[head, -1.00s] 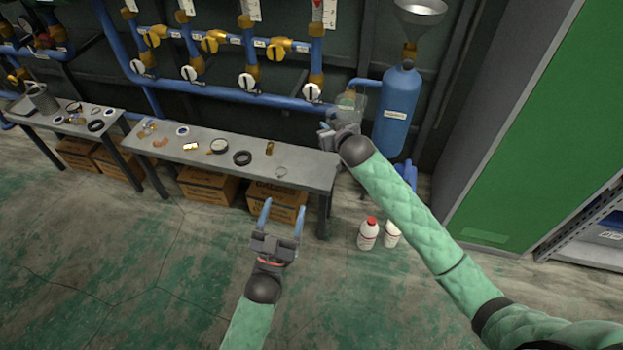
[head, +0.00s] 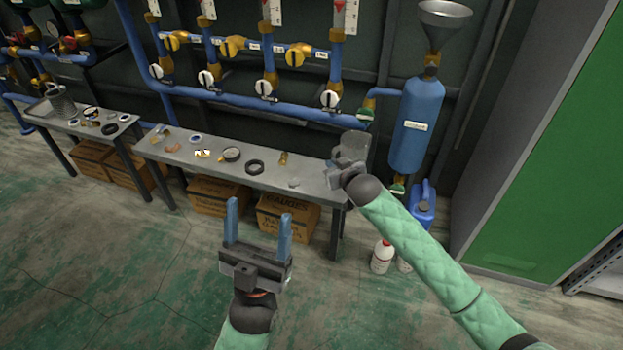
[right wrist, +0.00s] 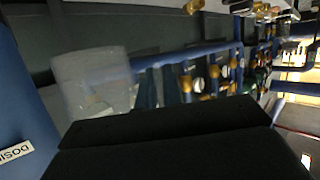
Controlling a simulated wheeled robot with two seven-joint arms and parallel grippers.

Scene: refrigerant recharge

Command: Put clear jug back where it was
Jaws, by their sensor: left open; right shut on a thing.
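The clear jug (head: 354,147) is see-through and shows just beyond my right gripper (head: 336,168), above the right end of the workbench. It also shows in the right wrist view (right wrist: 92,80), just past the dark gripper body. My right gripper is shut on the jug; the fingertips and the exact grip are mostly hidden. I cannot tell whether the jug touches the bench top. My left gripper (head: 258,228) is open and empty, fingers pointing up, in front of the bench.
The workbench (head: 215,172) holds rings and small fittings along its top. A blue cylinder (head: 416,125) with a funnel (head: 444,14) stands right of the jug. A blue canister (head: 422,205) and white bottles (head: 382,257) stand on the floor. Cardboard boxes (head: 288,218) sit under the bench.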

